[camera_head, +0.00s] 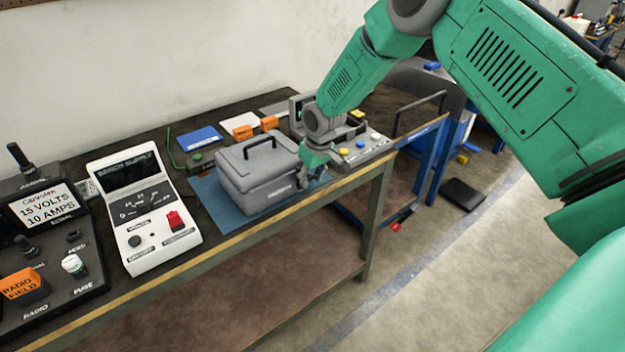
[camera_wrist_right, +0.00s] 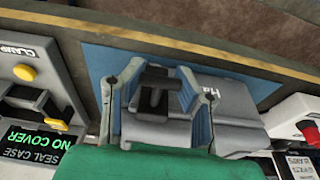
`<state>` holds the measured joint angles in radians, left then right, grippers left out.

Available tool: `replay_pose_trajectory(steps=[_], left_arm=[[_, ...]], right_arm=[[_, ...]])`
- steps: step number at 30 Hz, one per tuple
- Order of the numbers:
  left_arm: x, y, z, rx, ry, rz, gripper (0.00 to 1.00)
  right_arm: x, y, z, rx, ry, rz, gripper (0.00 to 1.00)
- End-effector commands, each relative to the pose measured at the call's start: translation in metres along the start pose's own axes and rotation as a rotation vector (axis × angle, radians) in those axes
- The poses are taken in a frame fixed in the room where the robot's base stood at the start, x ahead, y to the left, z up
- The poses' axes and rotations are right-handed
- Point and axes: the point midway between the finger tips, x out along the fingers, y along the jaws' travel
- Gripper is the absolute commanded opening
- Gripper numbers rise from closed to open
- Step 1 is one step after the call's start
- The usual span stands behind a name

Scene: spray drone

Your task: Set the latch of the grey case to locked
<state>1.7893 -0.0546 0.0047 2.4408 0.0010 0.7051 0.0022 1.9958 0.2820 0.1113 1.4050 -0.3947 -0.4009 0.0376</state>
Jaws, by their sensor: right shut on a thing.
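The grey case (camera_head: 255,180) is closed, with a dark handle on its lid, and sits on a blue mat (camera_head: 232,217) on the workbench. My right gripper (camera_head: 306,182) is at the right end of the case's front, pointing down. In the right wrist view the case (camera_wrist_right: 232,105) lies below it, and the black latch (camera_wrist_right: 152,92) is between the two fingers of the gripper (camera_wrist_right: 160,75). The gripper is shut on the latch. In the head view the gripper hides the latch, and its setting is not clear. My left gripper is not in view.
A white bench supply (camera_head: 145,210) with a red switch stands left of the case. A grey panel with coloured buttons (camera_head: 362,148) is close to the right. A screen (camera_wrist_right: 35,145) reads "SEAL CASE NO COVER". The bench's front edge (camera_head: 250,232) runs just before the case.

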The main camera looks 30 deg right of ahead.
Motion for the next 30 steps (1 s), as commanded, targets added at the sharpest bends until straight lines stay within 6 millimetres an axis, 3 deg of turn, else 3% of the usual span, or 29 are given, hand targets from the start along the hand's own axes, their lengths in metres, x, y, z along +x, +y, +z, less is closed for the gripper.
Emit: replay_pose_trajectory(steps=[19, 20, 21, 22, 30], left_arm=[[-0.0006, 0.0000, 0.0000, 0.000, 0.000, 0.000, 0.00], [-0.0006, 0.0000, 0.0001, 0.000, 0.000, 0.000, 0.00], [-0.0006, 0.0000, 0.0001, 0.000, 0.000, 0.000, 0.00], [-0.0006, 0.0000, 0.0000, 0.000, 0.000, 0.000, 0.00], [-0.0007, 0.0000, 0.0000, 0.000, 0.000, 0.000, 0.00]], right_arm=[[-0.0005, -0.0008, -0.0027, -0.002, -0.057, -0.001, 0.00], [-0.0004, -0.0009, -0.0027, -0.002, -0.057, -0.001, 0.30], [-0.0004, -0.0009, -0.0027, -0.002, -0.057, -0.001, 0.44], [-0.0004, -0.0009, -0.0027, -0.002, -0.057, -0.001, 0.52], [-0.0016, -0.0005, -0.0027, -0.001, -0.054, 0.000, 0.52]])
